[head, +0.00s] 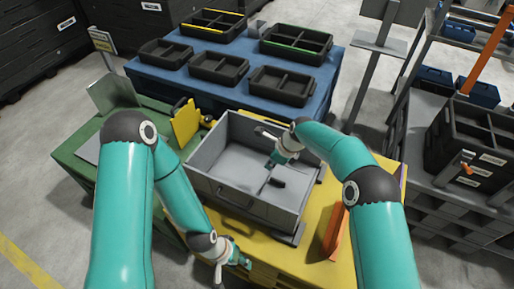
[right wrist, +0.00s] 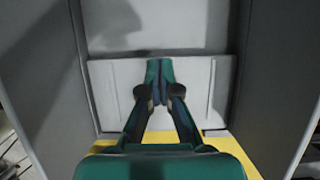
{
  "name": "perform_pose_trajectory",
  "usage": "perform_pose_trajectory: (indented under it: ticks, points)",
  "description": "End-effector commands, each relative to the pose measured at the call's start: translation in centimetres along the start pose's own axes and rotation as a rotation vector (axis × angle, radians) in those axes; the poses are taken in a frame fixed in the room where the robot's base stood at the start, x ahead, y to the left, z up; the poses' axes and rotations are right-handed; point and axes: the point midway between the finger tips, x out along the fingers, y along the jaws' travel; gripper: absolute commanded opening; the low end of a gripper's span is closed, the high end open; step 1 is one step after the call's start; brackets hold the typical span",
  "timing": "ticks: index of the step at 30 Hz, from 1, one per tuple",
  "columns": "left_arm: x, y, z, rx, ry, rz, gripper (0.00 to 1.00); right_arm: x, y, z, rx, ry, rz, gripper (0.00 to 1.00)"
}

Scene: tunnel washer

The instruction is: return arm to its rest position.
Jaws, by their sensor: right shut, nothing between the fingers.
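My right gripper (head: 271,165) is over the open grey box (head: 215,196) in the head view, at the end of the arm from the right. In the right wrist view its fingers (right wrist: 159,78) are together with nothing between them. Grey walls rise on both sides there, with a lighter grey panel (right wrist: 110,92) behind the fingertips. My left gripper (head: 242,262) is low, at the front edge of the yellow table (head: 290,262), outside the box. Its fingers are too small to read. A small dark piece (head: 278,183) shows inside the box near my right gripper.
An orange upright plate (head: 335,230) stands right of the box, close to my right arm. A yellow plate (head: 186,122) stands behind its left side. A blue table (head: 190,88) with several black trays (head: 218,68) is behind. A rack with a black crate (head: 459,150) stands right.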

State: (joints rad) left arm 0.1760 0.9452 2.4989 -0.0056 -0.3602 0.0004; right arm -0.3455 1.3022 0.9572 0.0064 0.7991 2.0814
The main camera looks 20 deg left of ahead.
Motion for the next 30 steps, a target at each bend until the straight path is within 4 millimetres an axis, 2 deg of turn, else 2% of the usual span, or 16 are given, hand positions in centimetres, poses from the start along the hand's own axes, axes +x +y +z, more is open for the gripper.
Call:
perform_pose_trajectory:
  ticks: [3,9,15,23,30]
  points:
    - [1.1,-0.4,0.1,-0.001,-0.002,0.0,0.4,-0.6,0.0,2.8,-0.005,-0.001,-0.002,0.0]
    - [1.1,-0.4,0.0,-0.001,-0.002,0.0,0.4,-2.0,-0.1,5.5,0.001,0.0,-0.002,0.0]
    - [1.1,-0.4,0.0,-0.001,-0.001,0.0,0.4,-2.6,-0.1,6.7,0.001,0.0,-0.002,0.0]
    - [0.8,-0.3,0.0,-0.001,-0.001,0.0,0.4,-3.1,-0.1,7.1,0.002,0.0,-0.001,0.0]
    - [-2.5,0.9,0.1,-0.001,-0.001,0.0,0.4,-6.4,-0.1,8.5,0.002,0.0,-0.002,0.0]
